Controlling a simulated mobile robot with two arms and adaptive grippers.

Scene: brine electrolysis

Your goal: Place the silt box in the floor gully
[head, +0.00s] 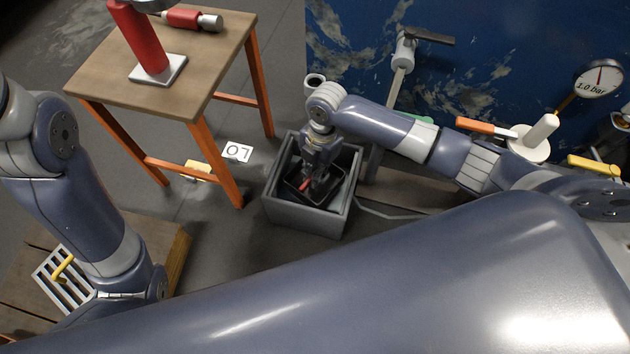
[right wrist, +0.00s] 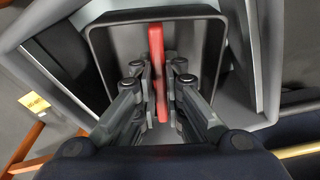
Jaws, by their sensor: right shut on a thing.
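The floor gully (head: 307,219) is a grey open-topped square box on the floor in the middle of the head view. The silt box (right wrist: 208,38) is a dark open box with a red bar handle (right wrist: 156,45). In the head view the silt box (head: 314,204) shows within the gully's rim. Whether it rests on the bottom or hangs cannot be told. My right gripper (head: 312,183) points down into it, and in the right wrist view (right wrist: 160,88) its fingers are shut on the red handle. My left arm shows at left; its gripper is hidden.
A wooden table (head: 125,75) with orange legs carries a red cylinder (head: 143,40). A slotted grate (head: 62,280) with a yellow handle lies at lower left. A grey pipe with valves runs along the blue wall, right of the gully. A white card (head: 237,152) lies left of it.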

